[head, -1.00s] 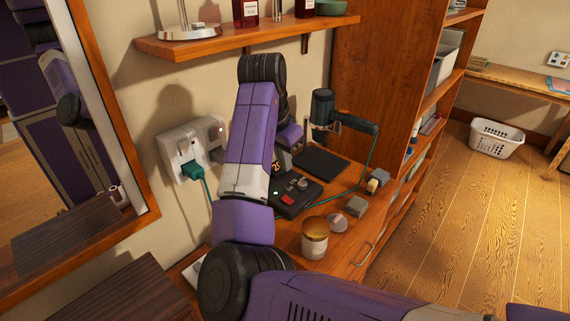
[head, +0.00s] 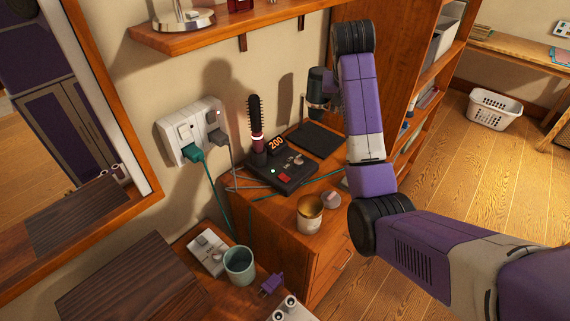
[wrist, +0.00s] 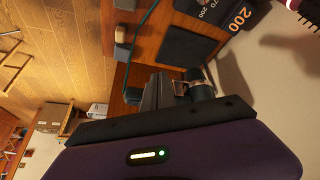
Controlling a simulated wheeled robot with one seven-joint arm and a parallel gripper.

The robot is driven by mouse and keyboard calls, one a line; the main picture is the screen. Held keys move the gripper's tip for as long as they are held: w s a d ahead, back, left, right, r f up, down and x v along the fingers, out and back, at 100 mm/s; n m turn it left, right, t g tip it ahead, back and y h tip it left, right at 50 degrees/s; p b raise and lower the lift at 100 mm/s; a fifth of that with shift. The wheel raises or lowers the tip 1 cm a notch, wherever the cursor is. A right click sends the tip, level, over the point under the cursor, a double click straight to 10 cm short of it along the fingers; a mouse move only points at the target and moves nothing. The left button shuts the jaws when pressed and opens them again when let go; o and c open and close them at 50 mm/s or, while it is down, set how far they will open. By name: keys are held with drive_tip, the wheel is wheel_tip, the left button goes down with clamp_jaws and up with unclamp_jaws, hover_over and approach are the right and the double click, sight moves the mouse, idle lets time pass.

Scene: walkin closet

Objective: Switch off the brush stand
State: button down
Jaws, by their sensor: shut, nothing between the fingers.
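The brush stand (head: 293,180) is a black base on the wooden cabinet. A black round brush (head: 255,125) stands upright in it. Its orange display reads 200, a small green light glows, and a red switch (head: 285,178) sits on its front. In the wrist view, part of the stand (wrist: 222,12) shows at the top right, with the 200 display. My gripper (wrist: 158,92) is shut and empty in the wrist view, near the dark hair dryer (wrist: 200,84) and apart from the stand. In the head view my arm hides the gripper.
A shelf (head: 215,40) overhangs the cabinet.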

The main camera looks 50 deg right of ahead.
drive_tip(key=w+a+f+n+y, duration=0.2)
drive_tip(key=a+n, duration=0.3)
drive_tip(key=a, duration=0.2)
drive_tip(key=w+a+f+n+t+y, duration=0.1)
drive_tip(key=w+a+f+n+y, duration=0.1)
drive_tip(key=a+n, duration=0.4)
drive_tip(key=shift+a+f+n+y+p, duration=0.35)
drive_tip(key=shift+a+y, duration=0.25)
drive_tip(key=shift+a, duration=0.45)
drive_tip(key=shift+f, duration=0.1)
drive_tip(key=b, duration=0.4)
approach(281, 175)
drive_tip(key=x, duration=0.5)
drive_tip(key=shift+f, duration=0.2)
drive_tip(key=shift+w+f, duration=0.1)
drive_tip(key=shift+f, duration=0.5)
drive_tip(key=shift+w, duration=0.1)
